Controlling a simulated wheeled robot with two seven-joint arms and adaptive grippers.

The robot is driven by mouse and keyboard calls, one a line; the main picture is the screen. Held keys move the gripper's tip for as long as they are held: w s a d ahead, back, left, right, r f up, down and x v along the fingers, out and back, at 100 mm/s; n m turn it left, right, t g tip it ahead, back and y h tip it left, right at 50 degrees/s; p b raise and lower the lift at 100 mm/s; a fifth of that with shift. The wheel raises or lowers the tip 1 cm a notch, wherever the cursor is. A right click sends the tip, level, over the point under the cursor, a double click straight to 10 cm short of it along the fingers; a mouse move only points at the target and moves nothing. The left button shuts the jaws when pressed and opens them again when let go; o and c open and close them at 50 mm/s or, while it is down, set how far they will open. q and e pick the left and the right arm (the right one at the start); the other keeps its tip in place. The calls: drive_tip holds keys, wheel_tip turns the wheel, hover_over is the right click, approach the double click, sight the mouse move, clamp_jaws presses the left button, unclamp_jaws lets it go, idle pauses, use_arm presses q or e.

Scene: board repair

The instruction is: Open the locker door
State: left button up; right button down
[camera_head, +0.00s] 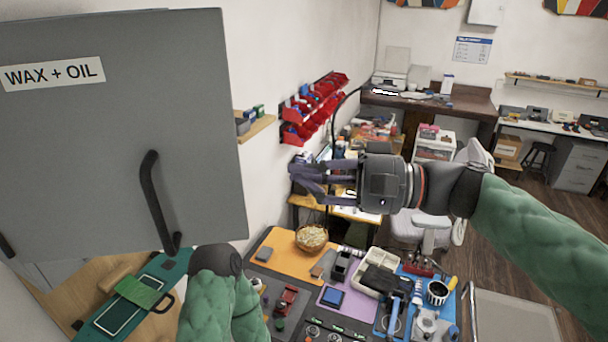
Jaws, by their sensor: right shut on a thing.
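The grey locker door (85,150) fills the upper left and bears a "WAX + OIL" label. Its black bar handle (155,200) is at the lower right of the panel, with no gripper on it. I cannot tell whether the door is fully closed or ajar. My right gripper (305,182) is right of the door and apart from it, fingers pointing left. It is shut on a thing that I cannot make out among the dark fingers. My left arm rises at the bottom, below the door; its gripper is not visible.
Below lies a workbench with an orange mat (280,258), a wicker bowl (311,238), a white tray (366,285) and several tools. Red wall bins (312,105) and a small wooden shelf (257,127) are right of the door. A green mat (110,310) lies under the door.

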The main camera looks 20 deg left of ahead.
drive_tip(key=s+a+p, duration=0.1)
drive_tip(key=s+a, duration=0.3)
drive_tip(key=a, duration=0.1)
drive_tip(key=shift+s+a+p, duration=0.25)
drive_tip(key=shift+a+p, duration=0.15)
drive_tip(key=shift+d, duration=0.15)
